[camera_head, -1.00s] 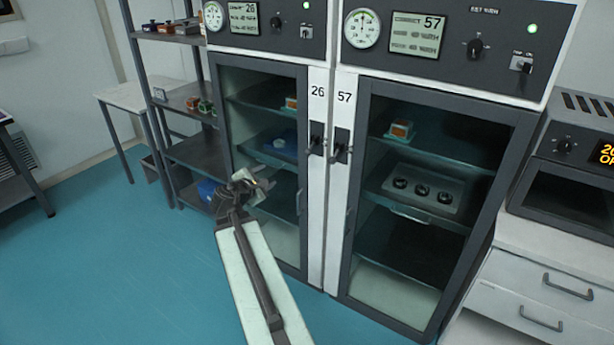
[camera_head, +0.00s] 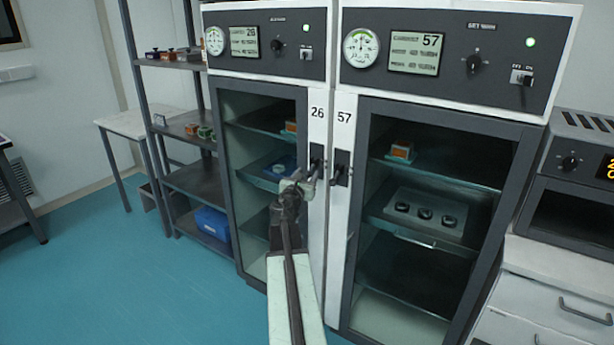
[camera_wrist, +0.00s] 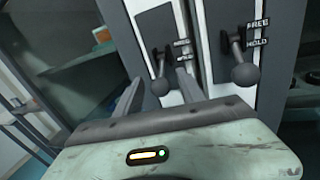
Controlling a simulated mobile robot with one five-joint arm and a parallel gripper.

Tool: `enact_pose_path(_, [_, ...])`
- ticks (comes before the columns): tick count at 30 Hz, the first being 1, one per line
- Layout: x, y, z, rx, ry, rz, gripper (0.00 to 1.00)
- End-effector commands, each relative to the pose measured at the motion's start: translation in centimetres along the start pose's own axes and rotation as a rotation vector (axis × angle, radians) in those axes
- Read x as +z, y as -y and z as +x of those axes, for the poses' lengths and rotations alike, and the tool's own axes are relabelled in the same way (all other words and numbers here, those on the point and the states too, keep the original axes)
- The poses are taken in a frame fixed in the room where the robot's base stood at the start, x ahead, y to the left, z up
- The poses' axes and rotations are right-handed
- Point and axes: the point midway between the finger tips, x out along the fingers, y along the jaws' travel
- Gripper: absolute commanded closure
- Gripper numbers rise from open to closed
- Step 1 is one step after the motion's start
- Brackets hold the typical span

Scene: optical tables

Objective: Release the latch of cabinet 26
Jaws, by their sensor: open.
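Cabinet 26 (camera_head: 318,113) is the left cabinet, with a glass door (camera_head: 262,130). Its latch (camera_head: 317,165) is a dark lever on a black plate at the door's right edge. In the wrist view the latch of cabinet 26 (camera_wrist: 160,84) hangs down with a round knob. My gripper (camera_head: 304,180) is open, just in front of this latch. In the wrist view my gripper (camera_wrist: 160,77) has one finger on each side of the knob; I cannot tell if they touch it.
Cabinet 57 (camera_head: 343,200) stands directly to the right. Its similar latch (camera_wrist: 242,70) is close to my right finger, with labels FREE and HOLD. An open rack (camera_head: 195,180) stands left, and an oven-like device on drawers (camera_head: 575,180) right. Blue floor (camera_head: 120,270) is clear at left.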

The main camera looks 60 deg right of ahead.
Motion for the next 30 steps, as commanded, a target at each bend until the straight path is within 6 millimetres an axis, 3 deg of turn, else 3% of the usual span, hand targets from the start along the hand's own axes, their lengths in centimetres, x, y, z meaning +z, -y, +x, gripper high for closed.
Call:
enact_pose_path(7, [0.0, 0.0, 0.2, 0.001, 0.0, 0.001, 0.57])
enact_pose_path(12, [0.0, 0.0, 0.2, 0.001, 0.0, 0.001, 1.0])
enact_pose_path(22, [0.6, -0.1, 0.1, -0.002, -0.033, 0.011, 1.0])
enact_pose_path(30, [2.3, -0.3, -0.2, -0.012, -0.185, 0.053, 1.0])
